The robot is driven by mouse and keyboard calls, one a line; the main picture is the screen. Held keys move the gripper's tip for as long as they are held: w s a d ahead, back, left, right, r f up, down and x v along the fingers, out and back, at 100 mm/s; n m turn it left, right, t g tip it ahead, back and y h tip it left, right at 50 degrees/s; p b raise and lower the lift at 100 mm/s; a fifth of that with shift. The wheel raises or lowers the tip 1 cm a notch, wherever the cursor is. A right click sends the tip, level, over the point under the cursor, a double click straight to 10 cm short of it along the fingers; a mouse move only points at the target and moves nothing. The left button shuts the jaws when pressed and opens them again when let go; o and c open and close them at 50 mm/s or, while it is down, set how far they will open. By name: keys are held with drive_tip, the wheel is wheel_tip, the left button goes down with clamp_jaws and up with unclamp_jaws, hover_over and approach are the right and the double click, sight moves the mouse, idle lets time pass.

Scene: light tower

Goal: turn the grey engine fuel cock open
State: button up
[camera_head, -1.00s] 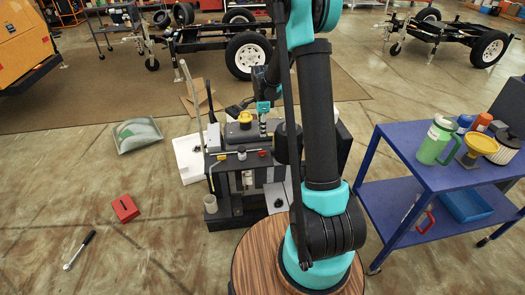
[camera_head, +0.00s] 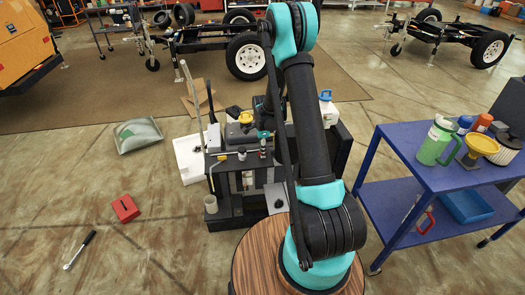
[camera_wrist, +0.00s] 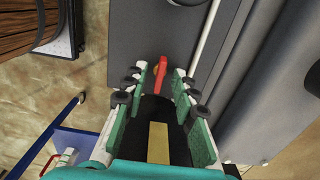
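The engine unit (camera_head: 236,185), a dark boxy machine with a yellow cap (camera_head: 245,118) on top, stands left of my arm in the head view. My gripper (camera_head: 264,137) is small there, at the engine's upper front edge. In the wrist view my gripper (camera_wrist: 160,76) is open, its green fingers apart. A short red-orange lever (camera_wrist: 161,64) stands against a dark grey face just beyond and between the fingertips; I cannot tell whether they touch it. A small grey knob (camera_head: 242,155) sits on the engine's front edge. I cannot tell for certain which part is the grey fuel cock.
A blue cart (camera_head: 430,175) with a green jug (camera_head: 437,142) stands at right. A white-capped container (camera_head: 327,110) is behind my arm. A pale rod (camera_wrist: 206,35) runs close right of the fingers. A red box (camera_head: 125,208) lies on the floor at left.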

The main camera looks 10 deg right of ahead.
clamp_jaws()
drive_tip(key=shift+n, duration=0.3)
drive_tip(key=n, duration=1.1)
idle(0.4)
drive_tip(key=shift+n, duration=0.3)
unclamp_jaws()
